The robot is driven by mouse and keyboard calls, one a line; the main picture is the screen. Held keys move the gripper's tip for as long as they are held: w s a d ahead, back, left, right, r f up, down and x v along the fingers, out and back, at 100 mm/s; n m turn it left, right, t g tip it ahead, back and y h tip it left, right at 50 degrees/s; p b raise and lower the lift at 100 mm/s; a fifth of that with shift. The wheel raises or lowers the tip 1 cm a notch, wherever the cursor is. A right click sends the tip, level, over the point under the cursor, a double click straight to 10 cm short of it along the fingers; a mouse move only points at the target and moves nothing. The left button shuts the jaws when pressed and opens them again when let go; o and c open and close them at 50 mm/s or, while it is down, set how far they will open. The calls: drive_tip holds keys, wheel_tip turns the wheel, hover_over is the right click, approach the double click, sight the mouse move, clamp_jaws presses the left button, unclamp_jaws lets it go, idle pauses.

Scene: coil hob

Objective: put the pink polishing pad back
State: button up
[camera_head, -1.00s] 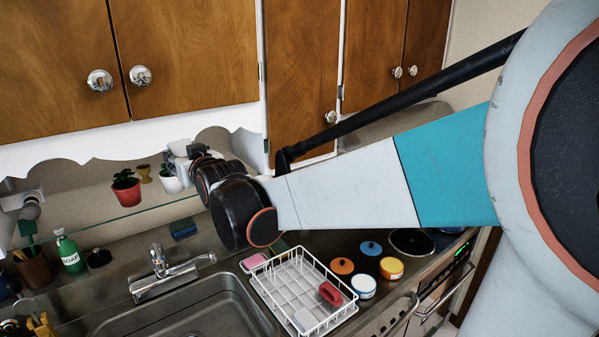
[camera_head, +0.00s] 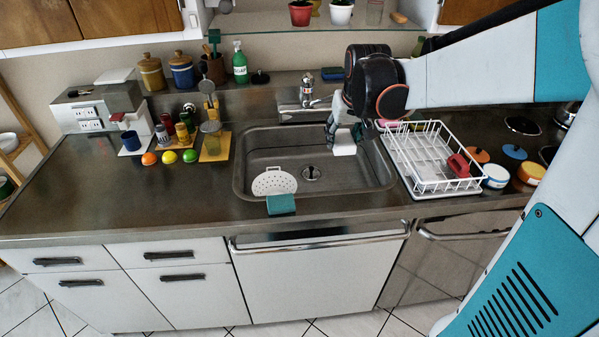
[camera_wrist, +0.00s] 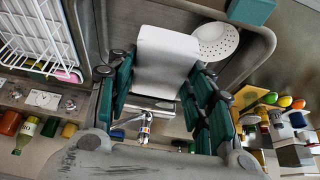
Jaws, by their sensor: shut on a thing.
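My gripper (camera_head: 345,132) is over the right part of the sink. It is shut on a white block (camera_head: 343,147), which hangs above the basin. In the wrist view the green fingers of my gripper (camera_wrist: 162,72) stand on both sides of the white block (camera_wrist: 165,62). A pink thing (camera_head: 385,123), perhaps the pink polishing pad, lies behind the dish rack and is mostly hidden. Its pink edge also shows beside the rack in the wrist view (camera_wrist: 68,76). The held block shows no pink on its visible face.
The sink (camera_head: 250,150) has a white perforated disc (camera_head: 274,182) and a green sponge (camera_head: 281,205) at its front. The white dish rack (camera_head: 408,170) holds a red object (camera_head: 458,165). The tap (camera_head: 306,92) stands behind the basin. The counter at left front is clear.

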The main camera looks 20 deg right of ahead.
drive_tip(key=f+b, duration=0.3)
drive_tip(key=f, duration=0.7)
drive_tip(key=f+b, duration=0.3)
drive_tip(key=f, duration=0.7)
drive_tip(key=shift+s+a+f, duration=0.1)
drive_tip(key=shift+s+f, duration=0.1)
drive_tip(key=shift+f, duration=0.05)
drive_tip(key=shift+f+b, duration=0.2)
drive_tip(key=shift+b, duration=0.2)
drive_tip(key=o, duration=1)
drive_tip(key=shift+c, duration=0.2)
drive_tip(key=shift+r, duration=0.2)
drive_tip(key=shift+r+p, duration=0.35)
drive_tip(key=shift+p, duration=0.05)
drive_tip(key=p+v, duration=0.3)
drive_tip(key=v, duration=0.8)
drive_tip(key=shift+p, duration=0.35)
drive_tip(key=shift+s+a+r, duration=0.1)
drive_tip(key=shift+s, duration=0.05)
